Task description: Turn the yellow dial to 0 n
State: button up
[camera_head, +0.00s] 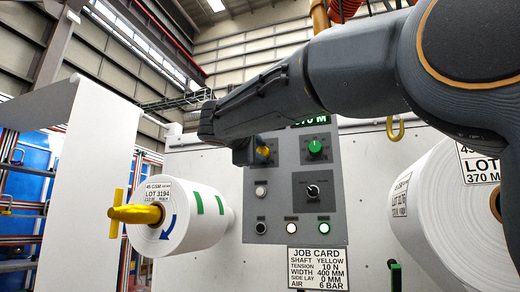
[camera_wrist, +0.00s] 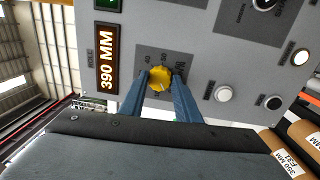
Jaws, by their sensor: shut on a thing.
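The yellow dial (camera_wrist: 160,78) sits on a dark square plate on the grey control panel (camera_head: 278,195). My gripper (camera_wrist: 160,84) has its two blue fingers on either side of the dial, shut on it. In the head view the dial (camera_head: 263,152) is partly hidden by my gripper (camera_head: 256,152). The job card (camera_head: 317,268) below the panel reads tension 10 N, shaft yellow, width 400 mm.
An orange display (camera_wrist: 107,58) reads 390 MM. A green knob (camera_head: 315,148) and a black knob (camera_head: 313,191) are on the panel's right side, with several buttons lower down. A white roll on a yellow shaft (camera_head: 136,214) is at left; another large roll (camera_head: 440,215) is at right.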

jog(key=shift+n, duration=0.9)
jog(key=shift+p, duration=0.3)
jog(key=o, duration=1)
jog(key=shift+o, duration=0.2)
jog(key=b+v, duration=0.1)
jog(key=v, duration=0.7)
jog(key=shift+b, duration=0.3)
jog(key=shift+w+d+f, duration=0.1)
